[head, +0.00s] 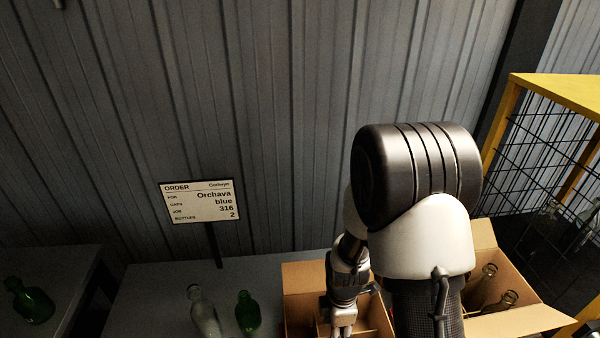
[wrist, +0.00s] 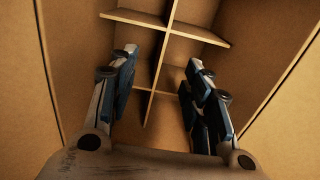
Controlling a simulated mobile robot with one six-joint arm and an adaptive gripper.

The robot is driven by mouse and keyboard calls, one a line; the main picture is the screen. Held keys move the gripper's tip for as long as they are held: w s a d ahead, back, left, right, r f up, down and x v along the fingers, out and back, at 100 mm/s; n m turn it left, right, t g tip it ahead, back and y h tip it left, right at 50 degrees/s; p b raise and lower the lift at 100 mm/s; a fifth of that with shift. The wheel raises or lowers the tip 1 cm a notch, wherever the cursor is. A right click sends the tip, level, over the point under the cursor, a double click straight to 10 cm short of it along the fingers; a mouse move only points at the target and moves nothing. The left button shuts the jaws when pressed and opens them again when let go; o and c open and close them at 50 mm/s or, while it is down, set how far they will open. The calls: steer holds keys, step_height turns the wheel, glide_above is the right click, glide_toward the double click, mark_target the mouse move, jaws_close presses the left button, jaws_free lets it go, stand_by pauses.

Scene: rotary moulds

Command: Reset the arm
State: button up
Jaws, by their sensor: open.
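My gripper (wrist: 160,85) is open and empty in the wrist view, its two fingers apart over a cardboard box with crossed dividers (wrist: 155,92). The compartments that show between and beyond the fingers look empty. In the head view my gripper (head: 342,330) points down at the cardboard box (head: 304,276), in front of part of it. My arm hides the right part of that box and much of the area beside it.
A clear bottle (head: 204,312) and a green bottle (head: 247,312) stand on the grey table (head: 150,290) left of the box. Another green bottle (head: 32,302) is at far left. An order sign (head: 201,201) stands behind. A second box (head: 515,318) holds bottles, near a yellow-framed cage (head: 508,120).

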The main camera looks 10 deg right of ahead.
steer(key=s+r+m+t, duration=0.15)
steer(key=r+m, duration=0.25)
steer(key=r, duration=0.5)
steer(key=s+r+m+t, duration=0.1)
steer(key=s+r+m, duration=0.25)
steer(key=r, duration=0.45)
steer(key=s+r+m+t, duration=0.1)
steer(key=s+r+m, duration=0.1)
steer(key=r+m, duration=0.5)
steer(key=s+r+m+t, duration=0.1)
steer(key=s+r+m, duration=0.2)
steer(key=s+r, duration=0.4)
steer(key=shift+s, duration=0.55)
steer(key=shift+r+m, duration=0.1)
steer(key=shift+m, duration=0.15)
steer(key=shift+c, duration=0.6)
